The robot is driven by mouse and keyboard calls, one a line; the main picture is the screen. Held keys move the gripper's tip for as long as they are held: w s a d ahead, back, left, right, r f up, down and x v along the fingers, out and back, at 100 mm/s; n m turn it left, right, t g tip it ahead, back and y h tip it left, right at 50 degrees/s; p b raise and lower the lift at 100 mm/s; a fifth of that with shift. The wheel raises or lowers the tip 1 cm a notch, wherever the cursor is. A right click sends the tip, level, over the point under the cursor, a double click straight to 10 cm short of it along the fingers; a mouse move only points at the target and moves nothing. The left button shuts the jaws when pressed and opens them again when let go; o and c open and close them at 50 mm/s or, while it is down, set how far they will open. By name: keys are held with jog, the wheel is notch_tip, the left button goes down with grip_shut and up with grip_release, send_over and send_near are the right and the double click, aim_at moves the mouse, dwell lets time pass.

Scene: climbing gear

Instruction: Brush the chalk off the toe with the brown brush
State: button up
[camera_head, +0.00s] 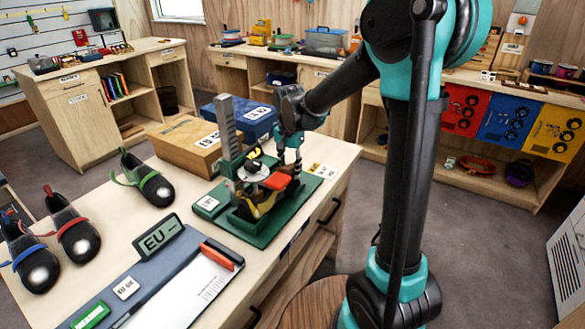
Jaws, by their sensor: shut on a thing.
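My gripper (288,163) is over the green stand (263,232) on the near table, pointing down. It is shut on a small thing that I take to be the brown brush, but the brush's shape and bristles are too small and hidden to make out. An orange-red piece (277,182) shows just below the fingertips. A yellow and black climbing shoe (262,207) sits in the stand, partly covered by a pale round part and the orange-red piece. Its toe and any chalk on it cannot be told apart here. Whether the brush touches the shoe cannot be told.
A grey post (226,126) rises from the stand. A wooden box (186,145) and a blue box (246,117) stand behind. Dark shoes (148,180) with pale toes are at the left.

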jog(key=shift+s+a+r, duration=0.1)
jog(key=shift+s+a, duration=0.15)
jog(key=shift+s, duration=0.15)
jog(key=shift+w+d+r, duration=0.2)
jog(key=shift+w+r, duration=0.1)
jog(key=shift+r, duration=0.65)
jog(key=shift+w+d+r, duration=0.2)
jog(key=shift+w+r, duration=0.15)
jog(key=shift+r, duration=0.6)
jog(key=shift+w+d+r, duration=0.2)
jog(key=shift+w+r, duration=0.1)
jog(key=shift+r, duration=0.65)
jog(key=shift+r, duration=0.1)
jog(key=shift+w+d+r, duration=0.15)
jog(key=shift+w+r, duration=0.1)
jog(key=shift+r, duration=0.4)
jog(key=shift+w+d+r, duration=0.15)
jog(key=shift+w+r, duration=0.05)
jog(key=shift+r, duration=0.45)
jog(key=shift+f, duration=0.1)
jog(key=shift+t, duration=0.3)
jog(key=shift+s+a+f, duration=0.3)
jog(key=shift+s+f, duration=0.15)
jog(key=shift+f, duration=0.6)
jog(key=shift+s+a+f, duration=0.25)
jog(key=shift+s+f, duration=0.2)
jog(key=shift+f, duration=0.65)
jog(key=shift+s+a+f, duration=0.3)
jog(key=shift+s+f, duration=0.15)
jog(key=shift+f, duration=0.6)
